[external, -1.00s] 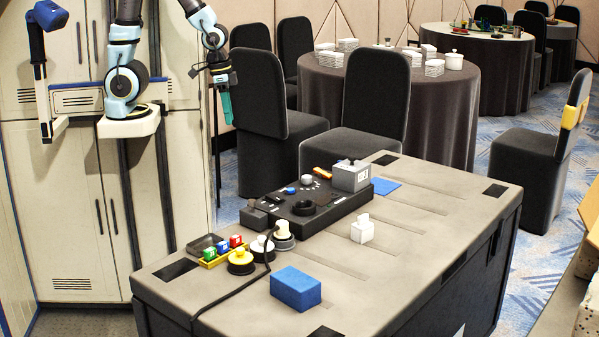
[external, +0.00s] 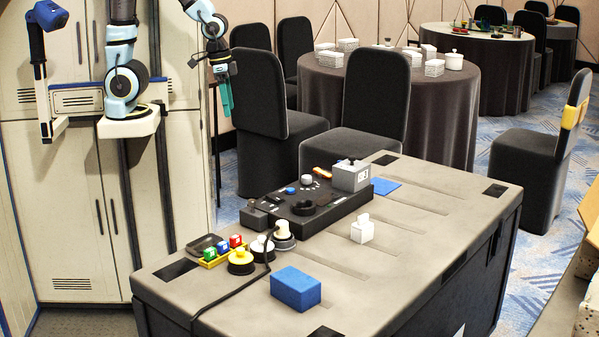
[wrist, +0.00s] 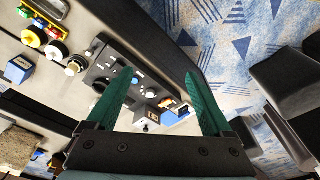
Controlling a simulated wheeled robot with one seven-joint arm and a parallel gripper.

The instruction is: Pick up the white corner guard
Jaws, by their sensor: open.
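The white corner guard (external: 362,229) is a small white block-like piece with a raised top. It stands alone on the grey case top, right of the black control panel, in the external view. I cannot make it out in the wrist view. My gripper (external: 225,97) hangs with teal fingers pointing down beyond the far left side of the case, well away from the guard. In the wrist view my gripper (wrist: 159,74) has its two fingers wide apart with nothing between them.
The black panel (external: 309,206) carries a grey box (external: 350,176). A blue block (external: 296,288), yellow-based knob (external: 240,262) and a cable lie nearer the front. A blue pad (external: 385,189) lies behind the guard. Black chairs (external: 369,105) stand behind the case. The surface right of the guard is clear.

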